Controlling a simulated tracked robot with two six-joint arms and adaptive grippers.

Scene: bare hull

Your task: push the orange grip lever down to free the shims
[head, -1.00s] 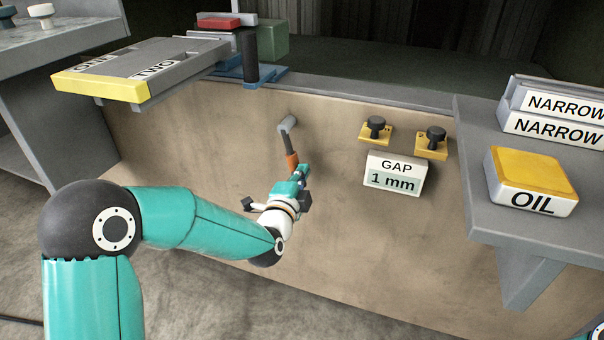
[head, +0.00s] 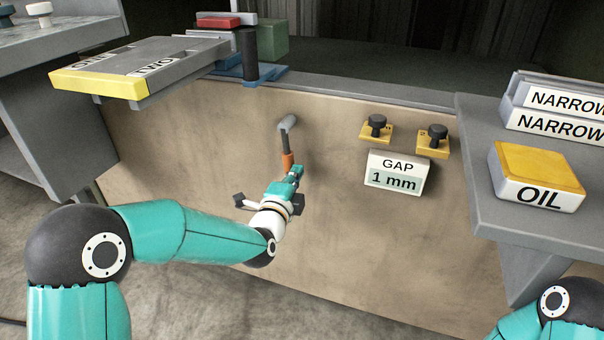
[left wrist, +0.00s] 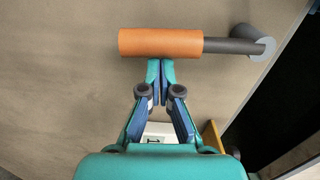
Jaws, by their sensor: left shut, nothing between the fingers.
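The lever hangs from a grey pivot (head: 287,123) on the tan panel. Its dark rod ends in an orange grip (head: 287,161), pointing down in the head view. In the left wrist view the orange grip (left wrist: 160,42) lies across the top, with the rod and pivot to its right. My left gripper (head: 295,172) is at the lower end of the grip in the head view. Its fingers (left wrist: 160,70) are shut and empty, tips at the grip's edge; I cannot tell whether they touch. My right gripper is out of view. I cannot make out the shims for certain.
Two yellow blocks with black knobs (head: 376,125) (head: 436,138) sit on the panel above a GAP 1 mm sign (head: 396,176). A yellow-edged tray (head: 98,85) juts out at upper left. A shelf at right holds an OIL pad (head: 538,178) and NARROW boxes (head: 556,110).

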